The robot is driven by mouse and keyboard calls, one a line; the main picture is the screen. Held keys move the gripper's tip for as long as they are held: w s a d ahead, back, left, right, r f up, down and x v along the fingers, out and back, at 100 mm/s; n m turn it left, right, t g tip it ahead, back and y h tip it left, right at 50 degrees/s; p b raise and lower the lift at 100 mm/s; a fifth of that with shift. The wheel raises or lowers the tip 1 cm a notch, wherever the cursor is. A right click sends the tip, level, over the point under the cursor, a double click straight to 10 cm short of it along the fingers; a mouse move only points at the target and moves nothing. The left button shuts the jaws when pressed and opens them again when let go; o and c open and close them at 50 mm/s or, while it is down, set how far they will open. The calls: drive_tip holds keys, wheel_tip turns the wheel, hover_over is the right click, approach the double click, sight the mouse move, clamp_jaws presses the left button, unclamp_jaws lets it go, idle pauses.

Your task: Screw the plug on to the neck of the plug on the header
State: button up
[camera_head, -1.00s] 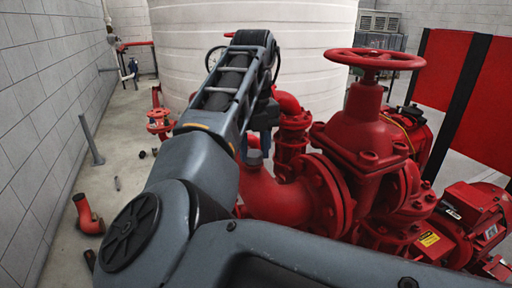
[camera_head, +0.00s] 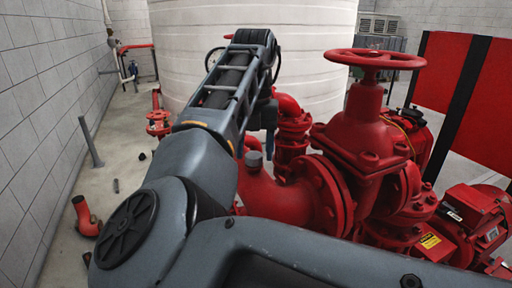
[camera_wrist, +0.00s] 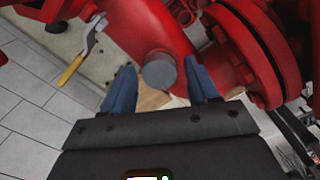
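The grey round plug (camera_head: 253,158) sits at the top of a short neck on the red header pipe (camera_head: 272,196) in the head view. In the wrist view the plug (camera_wrist: 159,70) shows end-on against the red pipe (camera_wrist: 150,28). My gripper (camera_wrist: 161,73) is open, with one blue finger on each side of the plug and a visible gap on both sides. Whether the fingertips are level with the plug or short of it I cannot tell. In the head view my arm hides most of the gripper. The threads and neck under the plug are hidden in the wrist view.
A red valve with a handwheel (camera_head: 375,60) stands right of the plug. A bolted flange (camera_wrist: 262,50) is close to the right finger. A yellow-handled lever (camera_wrist: 82,52) is at left in the wrist view. A large white tank (camera_head: 300,40) stands behind.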

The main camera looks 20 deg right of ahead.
drive_tip(key=shift+s+n+p, duration=0.1)
drive_tip(key=shift+n+p, duration=0.7)
drive_tip(key=shift+n, duration=0.3)
drive_tip(key=shift+f+n, duration=0.15)
drive_tip(key=shift+n, duration=0.55)
drive_tip(key=n, duration=0.2)
drive_tip(key=shift+n, duration=0.3)
drive_tip(key=n, duration=0.5)
drive_tip(key=shift+a+n, duration=0.1)
drive_tip(key=shift+n, duration=0.3)
drive_tip(key=n, duration=0.5)
drive_tip(key=shift+n, duration=0.3)
drive_tip(key=n, duration=0.5)
drive_tip(key=shift+c, duration=0.4)
